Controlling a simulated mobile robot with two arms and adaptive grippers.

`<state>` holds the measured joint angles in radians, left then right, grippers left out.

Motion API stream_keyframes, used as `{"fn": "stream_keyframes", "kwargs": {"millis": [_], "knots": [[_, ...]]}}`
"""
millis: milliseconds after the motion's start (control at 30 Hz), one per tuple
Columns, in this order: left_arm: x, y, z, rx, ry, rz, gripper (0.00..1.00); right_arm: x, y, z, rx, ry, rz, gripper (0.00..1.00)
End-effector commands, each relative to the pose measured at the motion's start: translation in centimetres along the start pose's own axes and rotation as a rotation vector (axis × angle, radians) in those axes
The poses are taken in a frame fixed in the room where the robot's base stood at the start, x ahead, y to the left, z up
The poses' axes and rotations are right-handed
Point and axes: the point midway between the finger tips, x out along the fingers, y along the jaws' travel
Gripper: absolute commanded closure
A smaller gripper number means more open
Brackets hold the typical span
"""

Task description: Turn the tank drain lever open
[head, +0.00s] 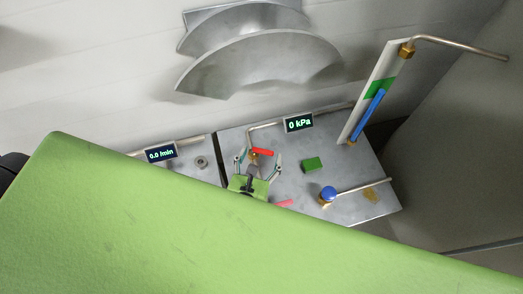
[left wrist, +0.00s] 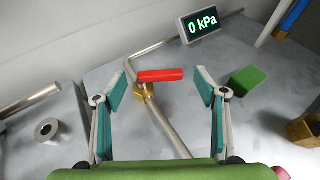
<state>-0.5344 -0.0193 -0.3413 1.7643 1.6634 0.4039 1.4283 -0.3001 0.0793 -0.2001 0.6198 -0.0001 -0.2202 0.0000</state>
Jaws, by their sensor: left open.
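A red lever handle (head: 262,152) sits on a brass valve on a bent metal pipe, below the "0 kPa" display. In the left wrist view the red lever (left wrist: 160,75) lies crosswise, with the brass valve (left wrist: 144,92) under its left end. My left gripper (head: 259,160) is open, with its fingers on either side of the red lever. In the left wrist view both fingertips (left wrist: 159,76) are apart from the lever. A blue round knob (head: 328,193) sits on another pipe at the right. No label shows which is the tank drain lever. My right gripper is not in view.
A white gauge board (head: 372,95) with a blue column and green band stands at the back right. A green block (head: 312,164) lies right of the gripper. Displays read "0 kPa" (head: 299,123) and "0.0 l/min" (head: 161,152). A grey ring (head: 202,162) is at the left.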

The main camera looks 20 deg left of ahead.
Motion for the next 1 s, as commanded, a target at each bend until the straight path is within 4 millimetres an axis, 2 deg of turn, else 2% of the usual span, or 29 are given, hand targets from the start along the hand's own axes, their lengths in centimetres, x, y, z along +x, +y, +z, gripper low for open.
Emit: {"fn": "stream_keyframes", "kwargs": {"millis": [200, 467, 500, 633, 1000], "knots": [[1.6, 0.0, 0.0, 0.001, 0.0, 0.0, 0.35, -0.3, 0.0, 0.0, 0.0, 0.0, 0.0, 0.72], [1.7, 0.0, -0.1, 0.001, 0.001, 0.0, 0.35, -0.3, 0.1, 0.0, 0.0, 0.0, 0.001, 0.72], [1.7, 0.0, -0.1, 0.001, 0.001, 0.0, 0.37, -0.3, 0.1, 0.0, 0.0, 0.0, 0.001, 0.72], [1.7, 0.0, -0.1, 0.001, 0.001, 0.0, 0.71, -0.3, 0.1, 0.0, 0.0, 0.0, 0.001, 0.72], [1.6, 0.1, 0.0, 0.013, 0.0, -0.028, 0.73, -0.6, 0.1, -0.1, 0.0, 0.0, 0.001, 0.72]]}}
